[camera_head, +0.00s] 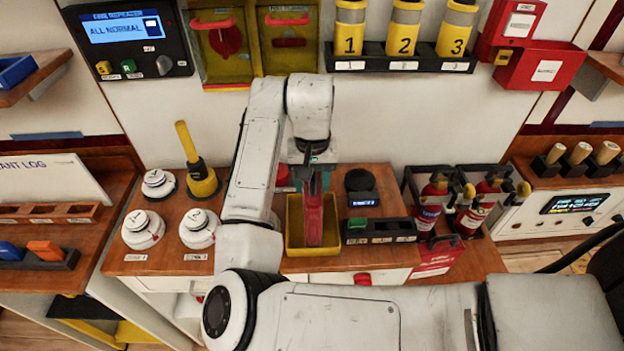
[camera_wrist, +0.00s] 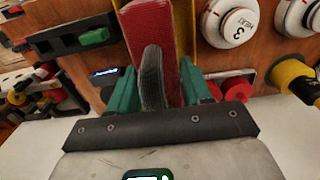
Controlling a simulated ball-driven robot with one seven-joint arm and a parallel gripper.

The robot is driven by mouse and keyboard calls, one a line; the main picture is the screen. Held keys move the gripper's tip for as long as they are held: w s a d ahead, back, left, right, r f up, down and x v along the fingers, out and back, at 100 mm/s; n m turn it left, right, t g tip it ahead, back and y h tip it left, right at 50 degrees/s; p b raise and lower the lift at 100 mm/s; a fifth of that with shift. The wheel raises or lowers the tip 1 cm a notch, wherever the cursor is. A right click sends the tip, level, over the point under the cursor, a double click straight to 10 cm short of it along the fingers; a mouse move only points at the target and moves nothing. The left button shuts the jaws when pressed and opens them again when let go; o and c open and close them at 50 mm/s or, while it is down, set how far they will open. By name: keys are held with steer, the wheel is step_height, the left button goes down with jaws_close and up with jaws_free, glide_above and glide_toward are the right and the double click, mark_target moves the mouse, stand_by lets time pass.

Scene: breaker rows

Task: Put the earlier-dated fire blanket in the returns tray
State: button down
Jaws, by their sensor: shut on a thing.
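My gripper (camera_head: 309,168) is shut on a long red packet, which looks like a fire blanket (camera_head: 313,218), and holds it upright over the yellow tray (camera_head: 292,247). The packet's lower end appears within the tray's outline; I cannot tell whether it touches the floor of the tray. In the wrist view, the green fingers of my gripper (camera_wrist: 157,88) stand on both sides of the red packet (camera_wrist: 148,28), with a dark strap in front. No date is readable. A second fire blanket cannot be made out clearly.
White round detectors (camera_head: 142,229) and a yellow-black tool (camera_head: 200,178) stand left of the tray. A black slotted holder with a green block (camera_head: 358,223) and a dark round device (camera_head: 360,183) stand right. Beyond are red extinguishers (camera_head: 432,203) and a red labelled item (camera_head: 437,256).

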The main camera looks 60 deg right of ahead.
steer(key=shift+c, duration=2.4)
jaws_free()
steer(key=shift+f, duration=0.1)
step_height(320, 180, up, 12)
steer(key=shift+r, duration=0.15)
